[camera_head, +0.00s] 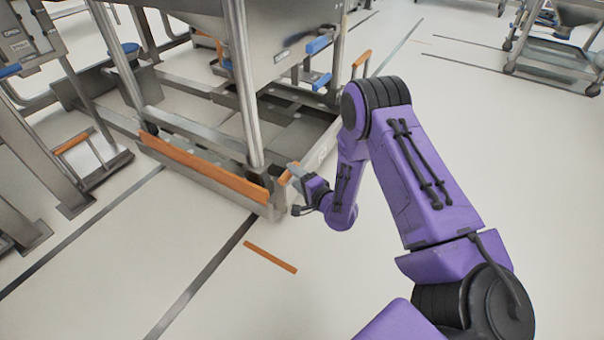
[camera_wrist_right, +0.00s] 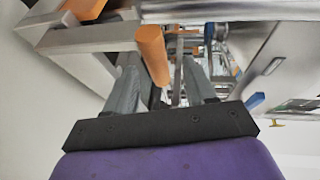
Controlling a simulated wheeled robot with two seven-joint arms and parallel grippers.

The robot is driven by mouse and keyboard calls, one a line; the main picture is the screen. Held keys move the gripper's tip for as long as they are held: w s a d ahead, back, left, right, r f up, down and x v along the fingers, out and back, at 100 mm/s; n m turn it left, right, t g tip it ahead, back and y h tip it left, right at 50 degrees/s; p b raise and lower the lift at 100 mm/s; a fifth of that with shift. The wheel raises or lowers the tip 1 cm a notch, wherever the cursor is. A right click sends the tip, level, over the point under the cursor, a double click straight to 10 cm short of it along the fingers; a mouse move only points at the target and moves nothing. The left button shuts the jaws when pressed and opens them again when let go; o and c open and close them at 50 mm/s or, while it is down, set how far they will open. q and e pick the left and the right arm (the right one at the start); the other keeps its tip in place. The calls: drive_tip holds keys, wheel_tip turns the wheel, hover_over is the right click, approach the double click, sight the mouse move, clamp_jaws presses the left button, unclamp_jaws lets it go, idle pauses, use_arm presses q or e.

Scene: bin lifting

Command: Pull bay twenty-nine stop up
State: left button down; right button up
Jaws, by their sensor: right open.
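My right gripper (camera_head: 299,182) is low beside the near right corner of the steel bin frame (camera_head: 278,205). In the right wrist view its two grey fingers (camera_wrist_right: 162,68) are apart. An orange handle (camera_wrist_right: 151,52) shows between them, closer to the left finger; I cannot tell whether it touches. In the head view this orange handle (camera_head: 290,172) is partly hidden by the gripper. I take it to be the stop, but no bay number is readable. My left gripper is not in view.
A long orange bar (camera_head: 200,168) runs along the front of the frame. A steel bin (camera_head: 280,35) with blue handles (camera_head: 318,44) stands above it. Another orange handle (camera_head: 361,62) is at the far corner. An orange floor strip (camera_head: 270,257) lies on clear floor in front.

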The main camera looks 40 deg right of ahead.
drive_tip(key=s, duration=0.4)
drive_tip(key=shift+r+p, duration=0.3)
drive_tip(key=shift+r, duration=0.05)
drive_tip(key=shift+w, duration=0.1)
drive_tip(key=s+a+f+n+g+h, duration=0.25)
drive_tip(key=s+f+n+g, duration=0.35)
drive_tip(key=s+f, duration=0.3)
drive_tip(key=s+a+f+n+g, duration=0.2)
drive_tip(key=s+a+g, duration=0.15)
drive_tip(key=s, duration=0.75)
drive_tip(key=s+a+f+n+g, duration=0.2)
drive_tip(key=s+n+g, duration=0.15)
drive_tip(key=s, duration=0.75)
wheel_tip(320, 180, up, 34)
drive_tip(key=w+m+p, duration=0.1)
drive_tip(key=p, duration=3.4)
drive_tip(key=shift+d+h, duration=0.45)
